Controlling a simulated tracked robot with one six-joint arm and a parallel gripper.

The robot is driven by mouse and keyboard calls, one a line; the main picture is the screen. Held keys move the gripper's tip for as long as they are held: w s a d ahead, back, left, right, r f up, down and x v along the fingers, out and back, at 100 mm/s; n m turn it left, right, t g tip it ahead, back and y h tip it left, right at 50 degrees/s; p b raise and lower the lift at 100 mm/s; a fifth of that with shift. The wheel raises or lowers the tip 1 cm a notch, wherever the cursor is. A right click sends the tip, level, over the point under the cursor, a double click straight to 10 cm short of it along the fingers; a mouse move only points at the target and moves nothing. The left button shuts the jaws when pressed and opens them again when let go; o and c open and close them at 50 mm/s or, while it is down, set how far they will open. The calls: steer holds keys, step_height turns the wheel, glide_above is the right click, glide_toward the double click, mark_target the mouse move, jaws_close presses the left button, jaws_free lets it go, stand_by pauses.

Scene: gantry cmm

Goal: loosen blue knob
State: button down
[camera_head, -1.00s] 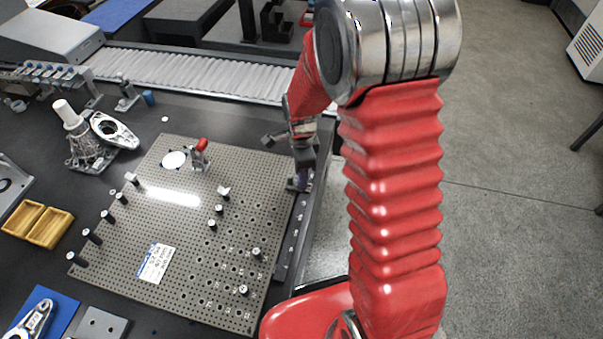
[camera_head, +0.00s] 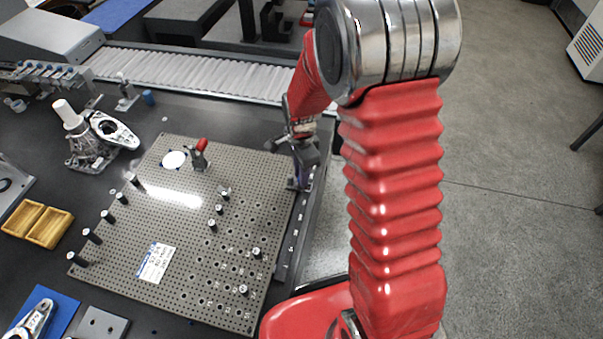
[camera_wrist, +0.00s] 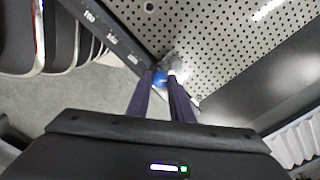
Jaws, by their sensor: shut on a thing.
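The blue knob (camera_wrist: 160,78) shows in the wrist view between the tips of my gripper (camera_wrist: 163,84), at the edge of the perforated plate. The two dark fingers are shut on it, one on each side. Most of the knob is covered by the fingers, so I cannot tell how far it is turned. In the head view my gripper (camera_head: 301,184) points down at the right edge of the plate, and the knob itself cannot be made out there.
The perforated plate (camera_head: 225,270) carries several black posts and a red-handled clamp (camera_head: 201,152). A dark numbered rail (camera_head: 290,240) runs along its right edge. A conveyor (camera_head: 200,72) lies behind. Yellow trays (camera_head: 48,228) stand at left.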

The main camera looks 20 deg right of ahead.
steer(key=shift+n, duration=1)
steer(key=c, duration=1.6)
jaws_free()
steer(key=shift+o, duration=0.2)
step_height(320, 180, up, 14)
steer(key=shift+f, duration=0.1)
